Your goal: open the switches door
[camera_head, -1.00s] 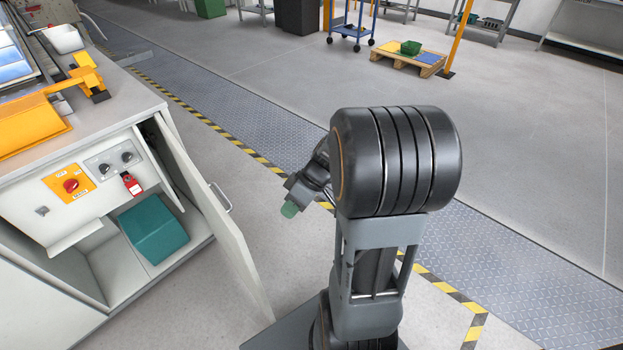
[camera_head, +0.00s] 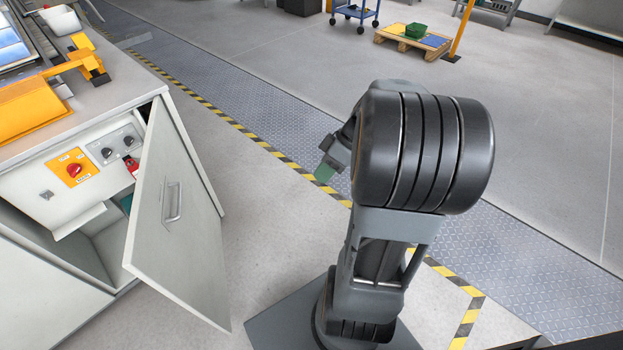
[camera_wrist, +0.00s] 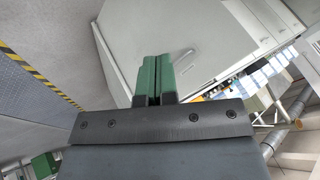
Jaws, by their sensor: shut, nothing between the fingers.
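The switches door (camera_head: 165,225) is a pale panel with a bar handle (camera_head: 172,202) on its outer face. It stands partly open at the right of the cabinet front and hides part of the compartment. A red rotary switch on a yellow plate (camera_head: 74,170) and black knobs (camera_head: 118,146) show beside it. My gripper (camera_head: 325,172), with green fingertips, is right of the door, apart from it and empty. In the wrist view my gripper (camera_wrist: 154,62) is shut, fingers together, with a pale panel, likely the door (camera_wrist: 205,35), behind them.
The cabinet's worktop (camera_head: 120,90) holds a yellow fixture (camera_head: 30,108) and a white container (camera_head: 60,20). Grey floor lies open between the door and my arm. A pallet (camera_head: 412,42) and a blue trolley (camera_head: 355,12) stand far back.

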